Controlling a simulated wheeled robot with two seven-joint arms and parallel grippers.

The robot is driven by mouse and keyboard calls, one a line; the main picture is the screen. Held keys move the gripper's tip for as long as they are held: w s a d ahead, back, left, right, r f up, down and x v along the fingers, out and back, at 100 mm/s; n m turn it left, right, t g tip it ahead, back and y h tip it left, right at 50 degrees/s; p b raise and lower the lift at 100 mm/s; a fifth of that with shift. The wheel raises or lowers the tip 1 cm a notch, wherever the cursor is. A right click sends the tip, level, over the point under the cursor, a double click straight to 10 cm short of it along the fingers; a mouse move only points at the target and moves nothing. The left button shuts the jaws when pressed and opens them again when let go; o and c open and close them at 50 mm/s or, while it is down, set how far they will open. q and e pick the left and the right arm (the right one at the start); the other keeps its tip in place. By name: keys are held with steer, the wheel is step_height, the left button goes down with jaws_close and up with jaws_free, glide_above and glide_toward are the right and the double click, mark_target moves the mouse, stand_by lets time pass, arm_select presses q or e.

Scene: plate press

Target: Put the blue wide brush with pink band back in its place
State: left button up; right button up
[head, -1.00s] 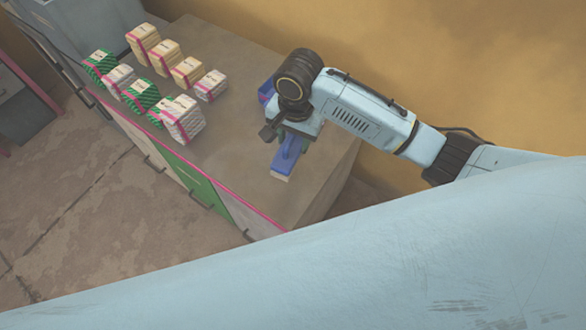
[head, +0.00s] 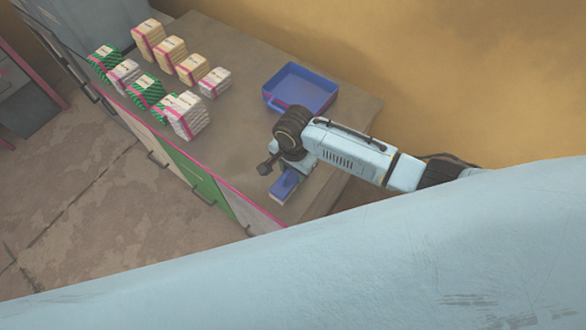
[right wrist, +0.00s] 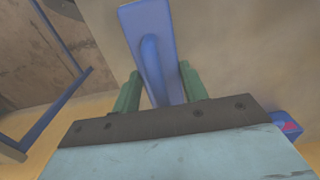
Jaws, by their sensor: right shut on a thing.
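The blue wide brush (head: 286,185) is in my right gripper (head: 287,172), near the front right corner of the counter. Its pale bristle edge shows at the lower end in the head view; I cannot make out its pink band. In the right wrist view the brush (right wrist: 150,45) stands between the two green fingers of the right gripper (right wrist: 158,90), which are shut on it. Whether the brush touches the counter is unclear. A blue tray (head: 270,101) with a thin pink stripe lies behind the gripper and looks empty. My left gripper is not in view.
Several banded stacks (head: 184,115), green, white and cream, stand on the left of the counter (head: 235,140). The counter between them and the tray is clear. Its front edge has a pink strip above the drawers. In the wrist view a blue frame (right wrist: 60,105) shows at left.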

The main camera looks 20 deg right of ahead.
steer(key=o, duration=1)
steer(key=shift+f, duration=0.1)
steer(key=shift+c, duration=0.2)
step_height(320, 180, up, 12)
steer(key=shift+s+r+p, duration=0.1)
steer(key=shift+r+p, duration=0.1)
steer(key=shift+p, duration=0.75)
